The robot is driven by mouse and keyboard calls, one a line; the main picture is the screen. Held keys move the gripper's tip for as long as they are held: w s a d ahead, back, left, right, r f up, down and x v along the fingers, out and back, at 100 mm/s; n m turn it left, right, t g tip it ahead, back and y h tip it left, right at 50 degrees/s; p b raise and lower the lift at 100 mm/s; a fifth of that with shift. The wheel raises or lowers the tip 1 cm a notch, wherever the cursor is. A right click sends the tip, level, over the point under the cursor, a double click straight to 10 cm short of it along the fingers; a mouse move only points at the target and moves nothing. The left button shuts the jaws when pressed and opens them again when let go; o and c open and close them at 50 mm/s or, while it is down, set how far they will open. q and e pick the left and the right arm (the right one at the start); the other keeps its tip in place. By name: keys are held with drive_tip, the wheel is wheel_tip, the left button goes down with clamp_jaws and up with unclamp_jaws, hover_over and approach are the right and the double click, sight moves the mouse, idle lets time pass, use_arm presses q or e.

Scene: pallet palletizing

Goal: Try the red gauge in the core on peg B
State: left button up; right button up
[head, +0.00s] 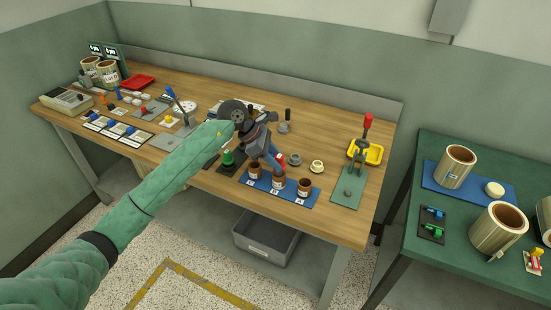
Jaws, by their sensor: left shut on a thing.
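My left gripper (274,158) reaches in from the left over the wooden bench. It is shut on a small red item, seemingly the red gauge (281,159), which is mostly hidden by the jaws. Three brown cores stand upright in a row on a blue mat (259,187) at the front of the bench: a left core (253,170), a middle core (279,181) and a right core (304,187). The gripper is above and behind the left and middle cores. The peg labels are too small to read, and pegs inside the cores cannot be made out. My right gripper is out of view.
A green cone (228,158) stands left of the mat. Pale rings (317,166) lie behind the right core. A green plate (347,190) carries a red-handled clamp (367,122) beside a yellow tray (374,154). A green table (460,245) with large rolls stands at right.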

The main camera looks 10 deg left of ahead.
use_arm(q)
drive_tip(key=shift+f+b, duration=0.2)
drive_tip(key=shift+b, duration=0.1)
idle(1.4)
drive_tip(key=shift+b, duration=0.5)
idle(0.8)
idle(0.4)
drive_tip(key=shift+r, duration=3.05)
